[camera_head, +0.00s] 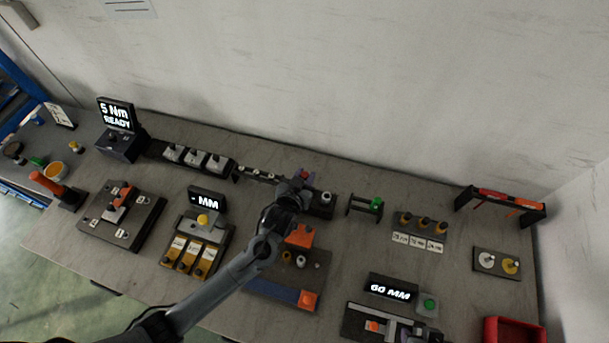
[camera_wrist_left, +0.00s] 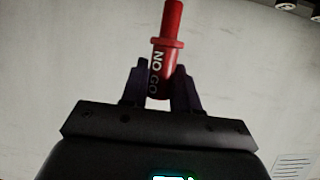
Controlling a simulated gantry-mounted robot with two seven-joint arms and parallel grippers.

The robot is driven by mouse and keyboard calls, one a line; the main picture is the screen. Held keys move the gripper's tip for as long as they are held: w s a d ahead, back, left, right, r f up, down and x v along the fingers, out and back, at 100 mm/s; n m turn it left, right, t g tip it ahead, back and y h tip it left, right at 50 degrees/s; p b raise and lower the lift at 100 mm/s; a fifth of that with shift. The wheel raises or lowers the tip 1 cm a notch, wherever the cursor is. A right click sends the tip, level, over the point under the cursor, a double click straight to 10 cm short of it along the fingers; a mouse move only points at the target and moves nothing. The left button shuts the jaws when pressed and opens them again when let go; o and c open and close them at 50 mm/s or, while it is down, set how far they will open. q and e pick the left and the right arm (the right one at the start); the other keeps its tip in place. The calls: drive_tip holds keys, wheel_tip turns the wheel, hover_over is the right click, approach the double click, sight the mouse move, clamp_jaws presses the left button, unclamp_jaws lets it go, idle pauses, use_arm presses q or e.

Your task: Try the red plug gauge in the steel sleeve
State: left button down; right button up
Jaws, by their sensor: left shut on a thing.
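My left gripper (camera_head: 301,182) reaches over the back middle of the bench. In the left wrist view its fingers (camera_wrist_left: 160,88) are shut on the red plug gauge (camera_wrist_left: 165,55), which is marked NO GO. The gauge's narrower end points away from the fingers. In the head view only a small red bit of the gauge (camera_head: 304,174) shows at the gripper. A small silvery cylinder (camera_head: 326,197), which looks like the steel sleeve, stands on a dark block just right of the gripper. The gauge appears apart from it; its height above the block is unclear. My right gripper is not in view.
A green gauge (camera_head: 376,204) sits in a dark stand to the right. A board with orange blocks (camera_head: 308,299) and small rings lies in front, partly under my left arm. Displays, a red bin (camera_head: 513,331) and a dark rack (camera_head: 500,205) stand around. The wall is close behind.

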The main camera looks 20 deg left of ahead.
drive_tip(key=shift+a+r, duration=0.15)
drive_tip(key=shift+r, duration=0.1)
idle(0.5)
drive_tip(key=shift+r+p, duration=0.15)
drive_tip(key=shift+p, duration=0.25)
idle(0.4)
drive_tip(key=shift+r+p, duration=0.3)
idle(0.5)
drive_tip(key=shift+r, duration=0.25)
idle(0.5)
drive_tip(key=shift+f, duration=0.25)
idle(0.7)
idle(0.5)
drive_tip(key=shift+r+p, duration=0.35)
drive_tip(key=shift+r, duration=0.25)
